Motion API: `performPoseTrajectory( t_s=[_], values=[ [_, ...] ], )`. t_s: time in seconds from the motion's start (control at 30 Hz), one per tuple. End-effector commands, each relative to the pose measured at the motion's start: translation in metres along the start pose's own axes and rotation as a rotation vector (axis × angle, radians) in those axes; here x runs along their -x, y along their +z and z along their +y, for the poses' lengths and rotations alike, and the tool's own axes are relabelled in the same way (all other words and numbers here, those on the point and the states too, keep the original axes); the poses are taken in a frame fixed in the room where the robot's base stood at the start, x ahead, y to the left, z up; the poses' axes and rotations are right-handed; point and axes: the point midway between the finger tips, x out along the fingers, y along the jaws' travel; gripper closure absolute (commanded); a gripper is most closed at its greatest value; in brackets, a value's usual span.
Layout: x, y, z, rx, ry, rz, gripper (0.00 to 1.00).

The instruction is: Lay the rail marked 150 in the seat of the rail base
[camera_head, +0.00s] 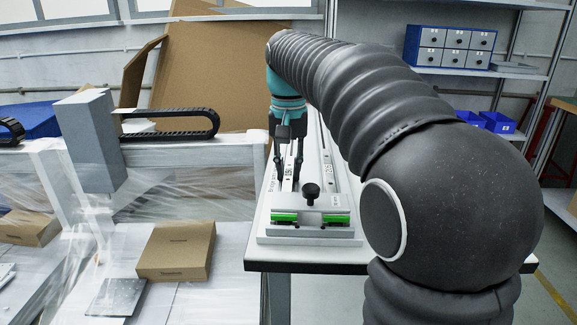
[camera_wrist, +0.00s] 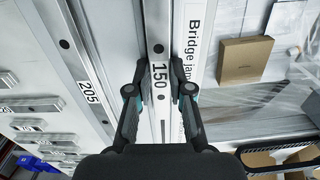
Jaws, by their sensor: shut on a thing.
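The rail marked 150 (camera_wrist: 159,38) is a long silver bar with dark holes. My gripper (camera_wrist: 160,88) is shut on it, one finger on each side of the number. In the head view my gripper (camera_head: 289,180) points down over the left part of the bench, and the rail there is mostly hidden by the fingers. A second rail marked 205 (camera_wrist: 92,88) lies to the left in the wrist view. A long strip labelled "Bridge" (camera_wrist: 193,40) runs beside the held rail. I cannot tell the rail base's seat or whether the held rail is raised.
A pale block with a black knob (camera_head: 311,192) and green parts stands at the bench's near end. A brown box (camera_head: 177,251) sits on the wrapped machine at left, below a grey column (camera_head: 92,140). My arm hides the bench's right side.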

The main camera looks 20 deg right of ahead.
Motion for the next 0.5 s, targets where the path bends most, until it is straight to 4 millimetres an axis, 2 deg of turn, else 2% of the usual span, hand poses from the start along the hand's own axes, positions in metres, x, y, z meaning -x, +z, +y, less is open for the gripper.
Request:
performPoseTrajectory(
  t_s=[0.03, 0.07, 0.17, 0.5],
  values=[
    [-0.0007, 0.0001, 0.0000, 0.000, 0.000, 0.001, 1.00],
    [-0.0004, 0.0001, 0.0000, 0.000, 0.000, 0.001, 0.75],
    [-0.0002, 0.0001, 0.0000, 0.000, 0.000, 0.001, 0.50],
    [0.0008, -0.0001, 0.0000, 0.000, 0.000, 0.000, 0.50]
  ],
)
